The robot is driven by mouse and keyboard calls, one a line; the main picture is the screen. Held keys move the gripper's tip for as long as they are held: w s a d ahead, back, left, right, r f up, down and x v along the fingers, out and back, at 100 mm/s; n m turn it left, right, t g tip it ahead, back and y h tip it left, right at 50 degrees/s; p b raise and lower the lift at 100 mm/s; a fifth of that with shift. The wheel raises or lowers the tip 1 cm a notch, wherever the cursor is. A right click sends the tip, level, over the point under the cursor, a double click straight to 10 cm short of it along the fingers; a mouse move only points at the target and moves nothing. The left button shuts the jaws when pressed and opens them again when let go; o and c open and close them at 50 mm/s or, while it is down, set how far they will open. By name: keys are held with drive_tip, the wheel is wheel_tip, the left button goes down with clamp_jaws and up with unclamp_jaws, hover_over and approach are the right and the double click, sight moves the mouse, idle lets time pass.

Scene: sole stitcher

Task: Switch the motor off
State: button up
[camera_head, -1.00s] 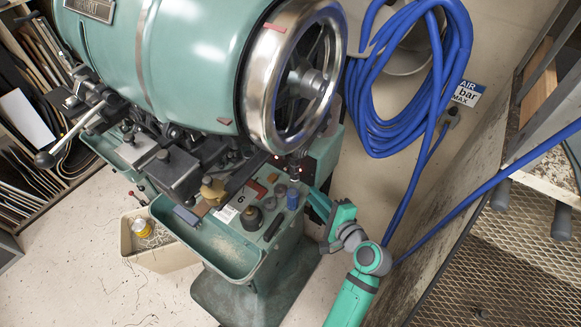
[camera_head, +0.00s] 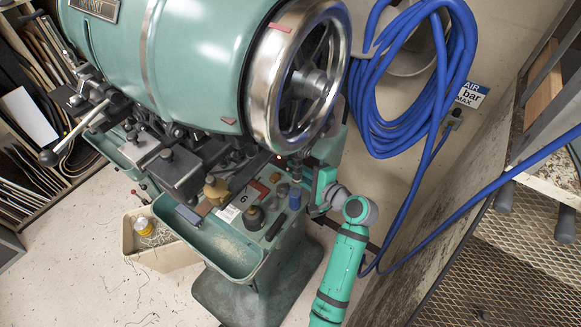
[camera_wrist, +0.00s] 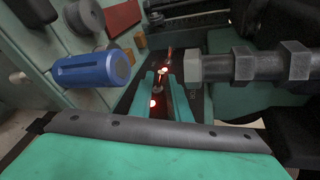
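The green sole stitcher (camera_head: 190,60) stands at upper left in the head view. My gripper (camera_wrist: 164,82) reaches in beside its right side, under the handwheel, and its tips are largely hidden in the head view. In the wrist view its two teal fingers stand apart with a narrow gap. Between and just beyond them is a dark panel (camera_wrist: 196,101) with small glowing red spots (camera_wrist: 153,103) and a small metal toggle-like piece (camera_wrist: 159,84). I cannot tell whether a finger touches it, or which way it is set.
A bolt-like metal shaft (camera_wrist: 245,66) is close on the right. The handwheel (camera_head: 298,75) hangs above. A blue hose (camera_head: 400,130) hangs behind, near a mesh shelf (camera_head: 510,270).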

drive_tip(key=shift+x, duration=1.05)
drive_tip(key=shift+w+a, duration=0.1)
drive_tip(key=shift+w, duration=0.05)
drive_tip(key=shift+a, duration=0.3)
drive_tip(key=shift+c, duration=0.2)
clamp_jaws()
drive_tip(key=shift+d+f+n+t, duration=0.25)
drive_tip(key=shift+d+n+t, duration=0.15)
drive_tip(key=shift+n, duration=0.1)
